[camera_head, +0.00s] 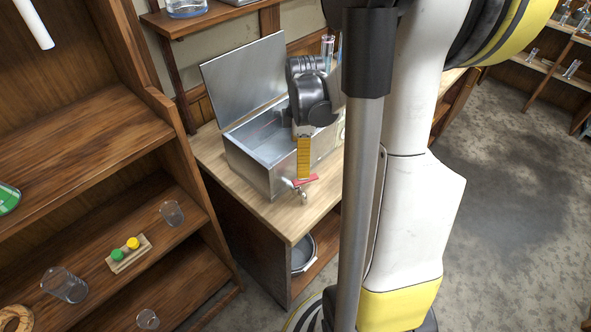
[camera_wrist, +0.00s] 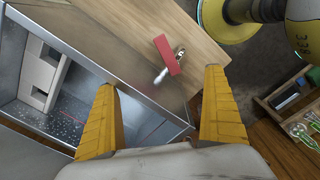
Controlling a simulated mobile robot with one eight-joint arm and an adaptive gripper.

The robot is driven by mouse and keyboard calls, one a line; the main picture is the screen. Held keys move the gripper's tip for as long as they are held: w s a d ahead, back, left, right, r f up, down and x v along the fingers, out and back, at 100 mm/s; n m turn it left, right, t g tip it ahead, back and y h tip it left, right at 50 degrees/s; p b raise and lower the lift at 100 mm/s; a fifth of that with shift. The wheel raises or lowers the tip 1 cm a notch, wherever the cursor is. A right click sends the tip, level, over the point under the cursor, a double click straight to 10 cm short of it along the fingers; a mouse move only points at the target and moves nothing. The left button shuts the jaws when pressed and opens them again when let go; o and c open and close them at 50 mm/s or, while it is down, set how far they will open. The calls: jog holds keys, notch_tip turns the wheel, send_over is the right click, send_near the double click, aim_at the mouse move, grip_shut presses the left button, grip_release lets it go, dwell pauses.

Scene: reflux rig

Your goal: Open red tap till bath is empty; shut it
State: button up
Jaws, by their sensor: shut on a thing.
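The metal bath (camera_head: 249,170) stands on the wooden bench with its lid (camera_head: 244,80) raised. Its inside shows a wet, speckled floor (camera_wrist: 66,115) in the wrist view; I cannot tell the water level. The red tap (camera_head: 300,182) is low on the bath's front wall. In the wrist view the red tap handle (camera_wrist: 167,55) lies beyond my fingertips, above a metal spout. My gripper (camera_wrist: 161,85) points down over the front of the bath, its yellow fingers apart on either side of the tap in the picture. I see nothing held between them.
A round metal pan (camera_head: 302,254) sits on the shelf under the bench. Shelves on the left hold beakers (camera_head: 64,285) and a small block with green and yellow caps (camera_head: 128,254). The wrist view shows a tray of tools (camera_wrist: 300,110) on the right.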

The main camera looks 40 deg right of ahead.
aim_at(311, 177)
jog(key=s+r+n, duration=0.1)
jog(key=s, duration=0.1)
jog(key=s+d+r, duration=0.1)
jog(key=s+d+r+n, duration=0.1)
jog(key=s+r, duration=0.1)
jog(key=shift+s+r+n, duration=0.1)
jog(key=shift+s+n, duration=0.2)
jog(key=c, duration=0.5)
jog(key=w, duration=0.1)
jog(key=f, duration=0.1)
jog(key=w+f+b, duration=0.1)
jog(key=shift+w+d+f+n, duration=0.15)
jog(key=shift+w+d+n, duration=0.1)
jog(key=shift+w+n, duration=0.15)
jog(key=f+b, duration=0.3)
jog(key=f, duration=0.6)
jog(key=shift+a, duration=0.2)
jog(key=shift+s, duration=0.1)
grip_shut()
